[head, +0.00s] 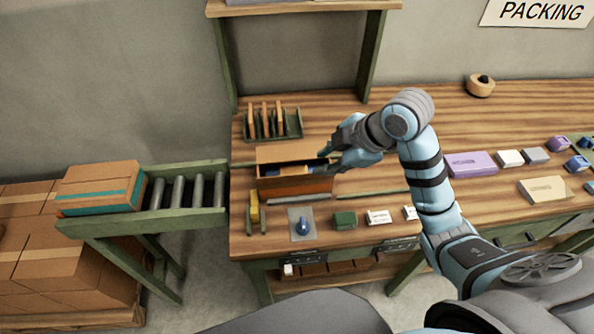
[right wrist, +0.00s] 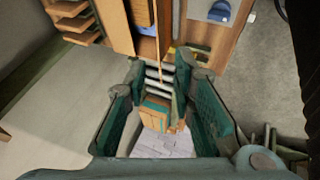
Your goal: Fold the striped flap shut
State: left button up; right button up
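An open brown carton (head: 296,187) stands on the workbench, with a blue and tan item (head: 290,170) inside. Its back flap (head: 283,153) stands raised. I cannot make out stripes on any flap. My right gripper (head: 329,157) is at the carton's right rear corner and hides part of that side. In the right wrist view its fingers (right wrist: 160,72) are spread apart. The carton (right wrist: 117,24) shows beyond the fingertips, and a thin edge-on panel (right wrist: 157,45) reaches down toward the gap between them. Contact is unclear. My left gripper is out of view.
A green rack (head: 273,125) with upright brown pieces stands behind the carton. A roller conveyor (head: 190,190) with a taped box (head: 100,187) is at left. Small items, including a blue one on a pad (head: 301,224), line the front edge. The bench right of my arm has a purple box (head: 470,164).

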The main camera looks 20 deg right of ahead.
aim_at(298, 175)
jog(key=shift+n, duration=0.4)
jog(key=x, duration=1.3)
jog(key=shift+w+a+r, duration=0.1)
jog(key=shift+w+a, duration=0.05)
jog(key=shift+a, duration=0.2)
grip_shut()
